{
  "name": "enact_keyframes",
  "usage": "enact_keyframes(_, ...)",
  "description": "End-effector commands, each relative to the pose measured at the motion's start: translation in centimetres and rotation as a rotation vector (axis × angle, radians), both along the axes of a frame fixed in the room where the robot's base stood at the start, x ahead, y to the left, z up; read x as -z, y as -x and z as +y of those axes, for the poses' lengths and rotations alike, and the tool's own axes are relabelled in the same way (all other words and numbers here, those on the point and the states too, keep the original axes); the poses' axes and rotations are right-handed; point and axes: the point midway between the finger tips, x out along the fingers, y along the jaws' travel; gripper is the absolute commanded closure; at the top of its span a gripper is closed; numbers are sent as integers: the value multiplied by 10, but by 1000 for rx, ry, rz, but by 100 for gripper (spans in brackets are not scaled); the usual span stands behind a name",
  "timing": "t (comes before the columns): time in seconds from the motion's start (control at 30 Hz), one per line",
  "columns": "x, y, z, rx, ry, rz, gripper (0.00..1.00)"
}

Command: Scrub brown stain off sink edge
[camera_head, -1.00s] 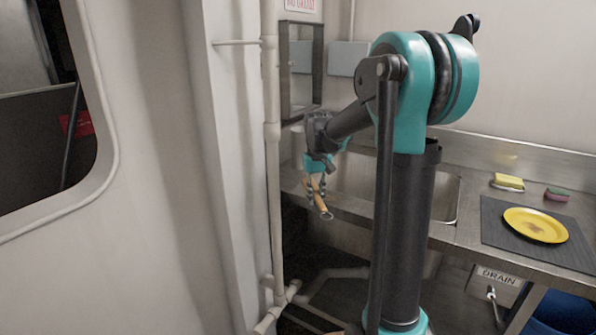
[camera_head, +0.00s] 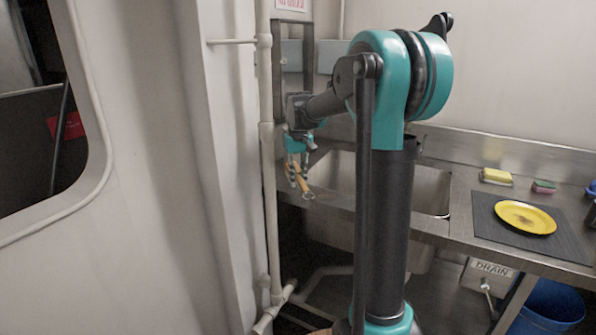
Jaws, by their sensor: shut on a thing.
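The steel sink (camera_head: 432,190) is set into the counter behind my arm, which hides part of its basin and rim. My gripper (camera_head: 298,180) is over the left end of the sink's front edge. It is shut on a thin tan tool (camera_head: 304,184) that hangs tilted, with a small ring-like lower end near the edge. I cannot tell what kind of tool it is. I cannot make out a brown stain on the visible sink edge.
A yellow sponge (camera_head: 496,176) and a pink-and-green sponge (camera_head: 544,187) lie at the counter's back. A yellow plate (camera_head: 540,222) with a brown mark sits on a dark mat (camera_head: 490,228). A white pipe (camera_head: 268,190) stands left of my gripper. A blue bin (camera_head: 553,304) is below right.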

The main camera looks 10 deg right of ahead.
Motion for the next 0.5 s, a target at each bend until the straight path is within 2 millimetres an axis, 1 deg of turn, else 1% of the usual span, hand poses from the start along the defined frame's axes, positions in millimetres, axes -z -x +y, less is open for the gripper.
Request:
enact_keyframes(0.03, -5, -1, 0, 0, 0, 0, 100)
enact_keyframes(0.3, -28, -5, -1, 1, 0, 0, 100)
enact_keyframes(0.5, -32, -5, -1, 1, 0, 0, 100)
